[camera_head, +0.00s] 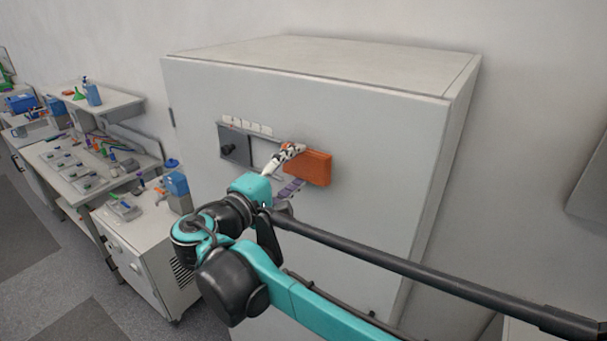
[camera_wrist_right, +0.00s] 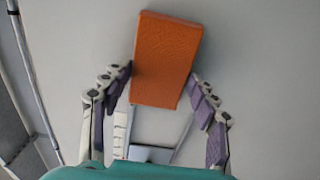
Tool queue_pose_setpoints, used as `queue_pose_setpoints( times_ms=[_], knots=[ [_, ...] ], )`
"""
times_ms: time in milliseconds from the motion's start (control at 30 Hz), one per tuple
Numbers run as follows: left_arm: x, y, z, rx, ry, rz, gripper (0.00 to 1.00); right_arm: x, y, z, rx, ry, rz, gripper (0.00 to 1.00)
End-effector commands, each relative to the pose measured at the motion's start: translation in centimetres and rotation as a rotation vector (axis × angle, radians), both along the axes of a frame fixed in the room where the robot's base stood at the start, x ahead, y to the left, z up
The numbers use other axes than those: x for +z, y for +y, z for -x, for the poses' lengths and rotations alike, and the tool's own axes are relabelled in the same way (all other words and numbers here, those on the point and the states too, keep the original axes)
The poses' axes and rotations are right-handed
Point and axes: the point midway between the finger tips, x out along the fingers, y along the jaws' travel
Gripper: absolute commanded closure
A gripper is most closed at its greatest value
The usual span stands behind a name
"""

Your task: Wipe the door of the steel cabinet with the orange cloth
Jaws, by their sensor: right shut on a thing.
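The steel cabinet (camera_head: 390,190) is a large pale grey box, and its door faces me. The orange cloth (camera_head: 308,167) is a block-like folded piece in front of the door, right of the dark control panel. My right gripper (camera_head: 288,168) is shut on the cloth. In the right wrist view the cloth (camera_wrist_right: 167,60) sits between the two fingertips, with the pale door behind it. The cloth is close to the door; I cannot tell for certain whether it touches. My left gripper is not in view.
A dark panel with a black knob (camera_head: 230,148) and a row of white labels (camera_head: 248,126) are on the door. Left of the cabinet stand a low white cabinet (camera_head: 140,255) and a workbench (camera_head: 75,165) with small items. The door's right part is clear.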

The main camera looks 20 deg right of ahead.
Motion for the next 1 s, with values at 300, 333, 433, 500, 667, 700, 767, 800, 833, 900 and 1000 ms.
queue_pose_setpoints(
  times_ms=[300,333,433,500,667,700,767,800,833,900,1000],
  knots=[
    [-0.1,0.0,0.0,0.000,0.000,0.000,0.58,0.0,0.4,-0.6,0.000,0.000,0.000,0.64],
    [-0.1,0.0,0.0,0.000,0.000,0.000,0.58,0.0,0.4,-0.6,0.000,0.000,0.000,0.64],
    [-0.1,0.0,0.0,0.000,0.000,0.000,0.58,0.0,0.6,-0.5,0.001,0.000,0.000,0.64],
    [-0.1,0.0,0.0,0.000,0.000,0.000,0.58,0.0,1.1,-0.2,0.002,0.000,0.000,0.64],
    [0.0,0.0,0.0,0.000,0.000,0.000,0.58,0.0,2.5,0.9,0.003,0.000,0.000,0.64],
    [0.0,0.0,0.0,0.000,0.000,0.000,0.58,0.0,2.8,1.2,0.003,0.000,0.000,0.64],
    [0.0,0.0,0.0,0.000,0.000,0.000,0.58,0.0,3.3,1.6,0.003,0.000,0.000,0.64],
    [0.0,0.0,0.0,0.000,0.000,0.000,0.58,0.0,3.6,1.8,0.003,0.000,0.000,0.64],
    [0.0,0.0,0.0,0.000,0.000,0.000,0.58,0.0,3.9,2.0,0.003,0.000,0.000,0.64],
    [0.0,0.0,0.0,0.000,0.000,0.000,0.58,0.0,4.4,2.4,0.002,0.000,0.000,0.64],
    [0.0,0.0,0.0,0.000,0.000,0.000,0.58,0.0,4.9,2.9,0.002,0.000,0.000,0.64]
  ],
)
